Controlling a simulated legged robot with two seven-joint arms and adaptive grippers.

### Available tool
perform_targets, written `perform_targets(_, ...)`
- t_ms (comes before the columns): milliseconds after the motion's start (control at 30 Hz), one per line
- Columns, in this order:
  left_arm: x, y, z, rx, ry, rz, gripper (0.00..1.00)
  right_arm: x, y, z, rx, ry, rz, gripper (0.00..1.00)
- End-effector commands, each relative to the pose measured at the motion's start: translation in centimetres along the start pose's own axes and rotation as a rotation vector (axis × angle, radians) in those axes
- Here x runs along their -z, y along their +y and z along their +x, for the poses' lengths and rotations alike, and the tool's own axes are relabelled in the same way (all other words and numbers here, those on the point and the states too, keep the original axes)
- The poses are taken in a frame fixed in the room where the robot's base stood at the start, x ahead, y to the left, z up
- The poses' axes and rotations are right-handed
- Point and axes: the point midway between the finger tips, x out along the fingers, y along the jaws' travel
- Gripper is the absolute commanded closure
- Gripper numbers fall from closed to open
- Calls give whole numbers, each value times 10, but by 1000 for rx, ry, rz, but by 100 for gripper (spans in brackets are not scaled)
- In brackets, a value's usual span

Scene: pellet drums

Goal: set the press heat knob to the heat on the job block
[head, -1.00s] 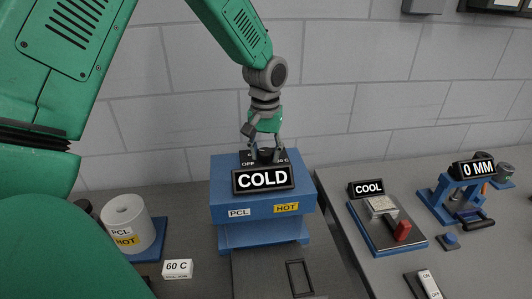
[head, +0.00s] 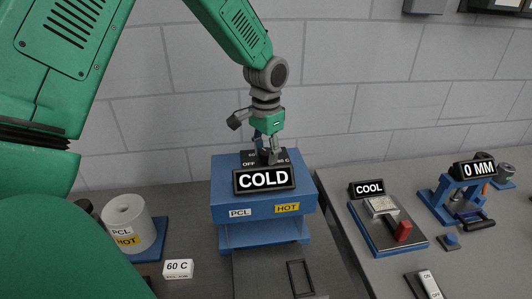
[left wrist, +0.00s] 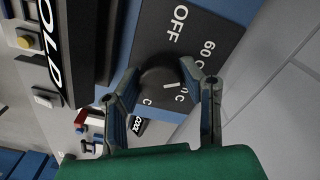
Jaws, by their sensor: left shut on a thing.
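The blue press (head: 262,205) stands at the middle of the head view with a COLD display (head: 264,179) on its front. My left gripper (head: 267,152) points down behind that display. In the left wrist view its fingers are shut on the dark round heat knob (left wrist: 158,84), one on each side. The knob's white mark points toward the right of that view, near a partly hidden label ending in "0 C". OFF and 60 C are readable on the dial plate (left wrist: 160,35). The white job block (head: 178,268) reads 60 C; its smaller line is hard to read. My right gripper is not in view.
A white drum (head: 128,228) labelled PCL HOT stands on a blue base at left. At right are a COOL station (head: 390,222) with a red handle, a blue 0 MM device (head: 462,190) and an ON/OFF switch (head: 428,283). A grey wall is behind.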

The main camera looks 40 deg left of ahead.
Motion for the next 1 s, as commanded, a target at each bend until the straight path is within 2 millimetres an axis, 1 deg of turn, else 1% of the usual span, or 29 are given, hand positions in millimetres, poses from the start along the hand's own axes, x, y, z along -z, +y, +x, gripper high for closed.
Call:
perform_targets(33, 3, 0, 0, 1, 9, 6, 95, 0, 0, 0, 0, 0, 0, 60)
perform_targets(467, 3, 0, 0, 1, 9, 13, 95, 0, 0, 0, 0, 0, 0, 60)
perform_targets(500, 3, 0, 0, 1, 9, 12, 55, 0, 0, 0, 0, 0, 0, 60)
perform_targets(533, 3, 0, 0, 0, 8, 12, 46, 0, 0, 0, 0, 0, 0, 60)
perform_targets(867, -1, 1, -2, 0, 6, 12, 46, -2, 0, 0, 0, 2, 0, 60)
perform_targets(1000, 0, 1, -15, 2, 7, 12, 46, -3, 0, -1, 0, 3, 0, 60)
